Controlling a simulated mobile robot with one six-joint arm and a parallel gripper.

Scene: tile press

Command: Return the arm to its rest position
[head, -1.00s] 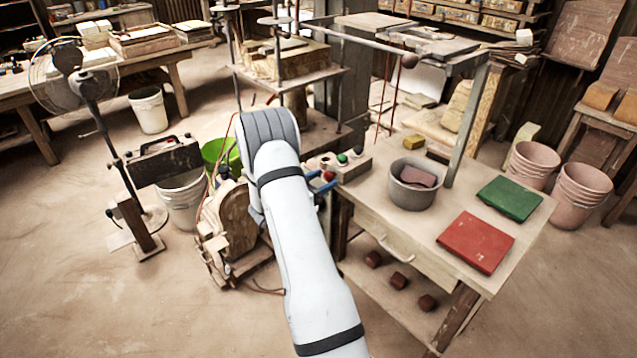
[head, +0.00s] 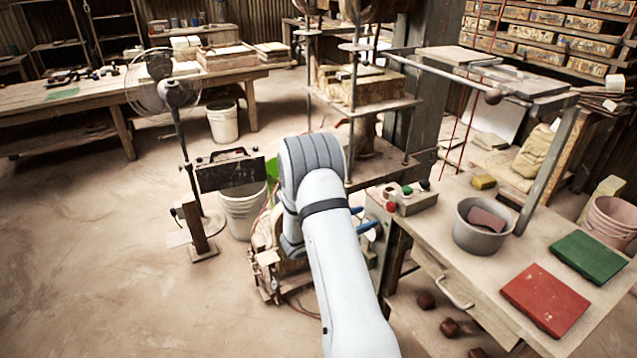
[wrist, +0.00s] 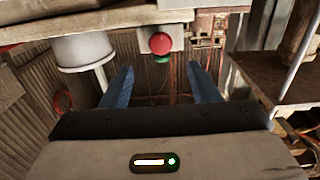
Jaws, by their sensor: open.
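My arm, white and grey, reaches up through the middle of the head view and bends at a grey joint. My gripper (head: 364,222) shows beside it as blue fingers, left of and below the button box (head: 412,201) at the table's edge. In the wrist view my gripper (wrist: 161,86) has its two blue fingers wide apart with nothing between them. A red button (wrist: 161,43) and a green button (wrist: 162,59) show beyond the fingertips, apart from them.
The press (head: 362,92) stands just behind my arm. The wooden table (head: 455,258) on the right bears a grey bowl (head: 483,236), a red tile (head: 545,298) and a green tile (head: 588,257). A fan (head: 180,130) stands left. The floor at front left is clear.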

